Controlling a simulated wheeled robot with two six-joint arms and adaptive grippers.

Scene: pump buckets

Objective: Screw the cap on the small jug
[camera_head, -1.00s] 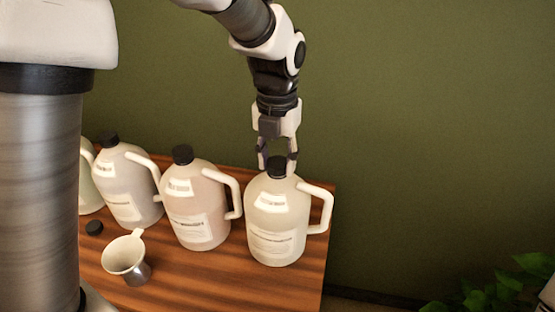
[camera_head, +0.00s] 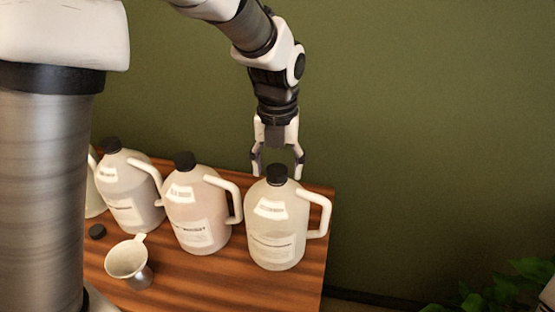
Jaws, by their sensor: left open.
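The rightmost jug (camera_head: 277,225) is cream-white with a handle on its right side and stands upright on the wooden table. A black cap (camera_head: 277,173) sits on its neck. My left gripper (camera_head: 278,170) is open, its two fingers spread to either side of the cap and apart from it. Two more capped jugs stand to the left: a pinkish jug (camera_head: 196,217) in the middle and a greyish jug (camera_head: 130,190). A loose black cap (camera_head: 97,231) lies on the table by another, partly hidden jug (camera_head: 95,192).
The table's right edge is close to the rightmost jug. A green wall is behind, and a plant (camera_head: 510,290) is at lower right.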

